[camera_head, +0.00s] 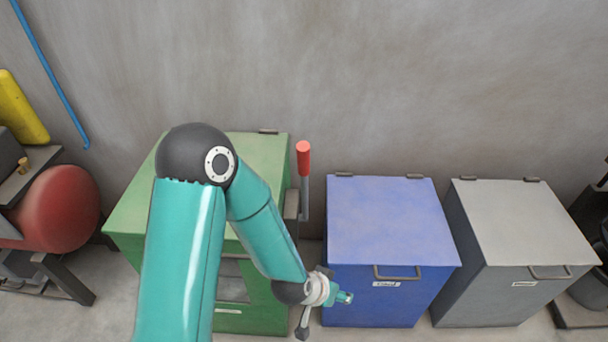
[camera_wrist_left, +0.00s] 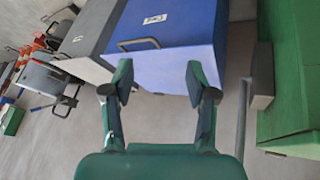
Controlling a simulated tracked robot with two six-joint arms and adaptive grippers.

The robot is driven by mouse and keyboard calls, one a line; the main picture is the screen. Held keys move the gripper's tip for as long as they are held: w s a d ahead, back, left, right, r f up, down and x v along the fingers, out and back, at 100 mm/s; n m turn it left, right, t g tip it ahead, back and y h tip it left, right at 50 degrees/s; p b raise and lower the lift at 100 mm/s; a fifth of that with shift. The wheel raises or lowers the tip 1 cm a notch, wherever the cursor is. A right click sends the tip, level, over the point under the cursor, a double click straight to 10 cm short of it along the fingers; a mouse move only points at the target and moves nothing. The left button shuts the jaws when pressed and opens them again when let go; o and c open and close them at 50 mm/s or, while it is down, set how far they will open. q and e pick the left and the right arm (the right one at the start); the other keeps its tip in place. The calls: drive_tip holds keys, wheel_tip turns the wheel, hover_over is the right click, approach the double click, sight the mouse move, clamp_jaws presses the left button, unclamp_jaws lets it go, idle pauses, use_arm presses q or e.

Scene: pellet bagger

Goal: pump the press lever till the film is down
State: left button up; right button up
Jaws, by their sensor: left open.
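The press lever (camera_head: 303,160) has a red grip on a grey bar and stands upright at the right side of the green press (camera_head: 262,150). A grey bar beside the green press in the left wrist view (camera_wrist_left: 243,118) looks like part of it. My left gripper (camera_head: 325,312) is low in front of the press and the blue bin, below and in front of the red grip, apart from it. Its two fingers are spread and empty in the left wrist view (camera_wrist_left: 162,82). My arm covers much of the press front. I cannot make out the film.
A blue bin (camera_head: 385,220) stands right of the lever, with a narrow gap between bin and press. A grey bin (camera_head: 520,225) stands further right. A red tank (camera_head: 62,208) is at the left. The wall (camera_head: 400,80) closes off the back.

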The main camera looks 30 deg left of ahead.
use_arm(q)
drive_tip(key=w+a+r+t+y+b, duration=0.2)
drive_tip(key=w+a+r+t+b, duration=0.2)
drive_tip(key=w+r+t+b, duration=0.15)
drive_tip(key=n+t+y+b, duration=0.2)
drive_tip(key=t+y+b, duration=0.35)
drive_tip(key=b, duration=0.55)
approach(302, 164)
use_arm(e)
wheel_tip(302, 164, down, 19)
use_arm(q)
drive_tip(key=shift+y, duration=0.45)
drive_tip(key=p+x, duration=1.2)
drive_tip(key=shift+d+f, duration=0.1)
drive_tip(key=shift+d, duration=0.1)
use_arm(e)
wheel_tip(302, 164, up, 12)
use_arm(q)
drive_tip(key=shift+c, duration=0.2)
use_arm(e)
drive_tip(key=shift+f, duration=0.1)
use_arm(q)
clamp_jaws()
